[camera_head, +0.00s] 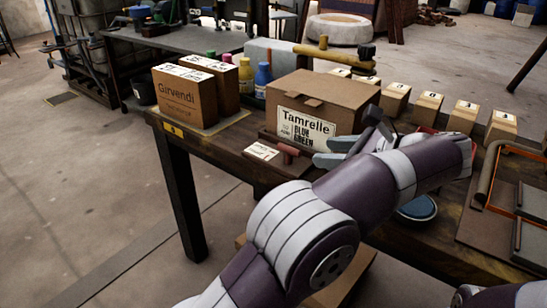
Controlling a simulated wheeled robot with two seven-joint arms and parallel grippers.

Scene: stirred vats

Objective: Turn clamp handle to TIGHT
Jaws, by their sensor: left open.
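A small reddish-brown T-shaped handle (288,153) stands at the front edge of the wooden bench, beside a small white label card (262,151). It may be the clamp handle, but I cannot read any TIGHT mark. My left gripper (323,152) is open, with its pale fingers pointing left toward this handle, just to its right and in front of the Tamrelle box. The fingers look empty and apart from the handle. My left arm hides part of the bench behind it. My right gripper is out of view.
A cardboard Tamrelle box (345,97) stands right behind the gripper. Girvendi boxes (184,97) and coloured bottles (262,80) stand left and behind. A blue round lid (418,208) lies below my forearm.

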